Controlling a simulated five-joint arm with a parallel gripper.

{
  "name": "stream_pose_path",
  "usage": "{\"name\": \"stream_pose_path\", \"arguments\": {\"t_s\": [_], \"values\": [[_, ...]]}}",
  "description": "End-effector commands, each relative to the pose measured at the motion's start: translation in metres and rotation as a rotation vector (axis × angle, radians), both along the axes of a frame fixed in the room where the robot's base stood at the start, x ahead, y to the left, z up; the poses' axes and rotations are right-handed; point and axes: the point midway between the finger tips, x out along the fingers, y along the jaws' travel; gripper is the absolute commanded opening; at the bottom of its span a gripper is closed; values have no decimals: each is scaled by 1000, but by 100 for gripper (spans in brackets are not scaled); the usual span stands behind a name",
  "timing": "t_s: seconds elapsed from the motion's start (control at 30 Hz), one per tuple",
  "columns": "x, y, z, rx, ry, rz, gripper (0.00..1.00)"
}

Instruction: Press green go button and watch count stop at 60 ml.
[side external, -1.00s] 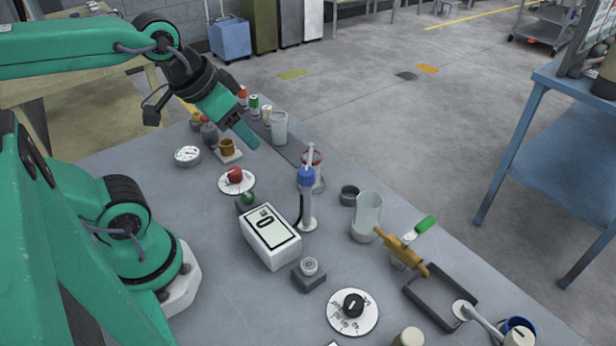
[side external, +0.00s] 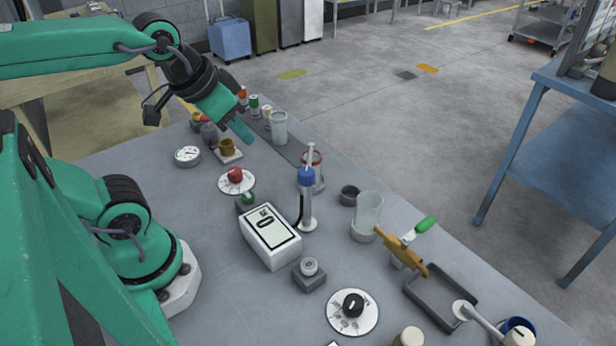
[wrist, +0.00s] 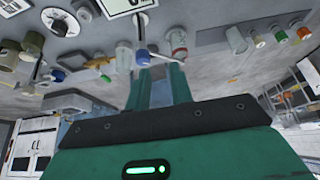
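The green go button (side external: 248,197) sits on a small dark base on the table in the side view, beside a white box with a display (side external: 270,236) that reads 0. Part of a display also shows at the top edge of the wrist view (wrist: 124,5). My gripper (side external: 245,136) is raised above the table's far side, up from the button and clear of it. In the wrist view its two green fingers (wrist: 160,88) stand apart with nothing between them. I cannot make out the green button in the wrist view.
A dial with a red knob (side external: 235,175) lies just behind the button. A blue-collared dispenser post (side external: 307,198) stands right of the display box. A clear beaker (side external: 367,213), a grey tray (side external: 440,298) and a black-knob dial (side external: 353,305) are further right and front.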

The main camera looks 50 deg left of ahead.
Motion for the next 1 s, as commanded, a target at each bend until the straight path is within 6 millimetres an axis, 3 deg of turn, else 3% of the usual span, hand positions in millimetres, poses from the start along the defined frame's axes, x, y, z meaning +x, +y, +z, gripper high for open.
{"name": "stream_pose_path", "arguments": {"t_s": [0.03,0.1,1.0], "values": [[0,0,0,0,0,0,12],[0,0,0,0,0,0,0],[0,0,0,0,0,0,0]]}}
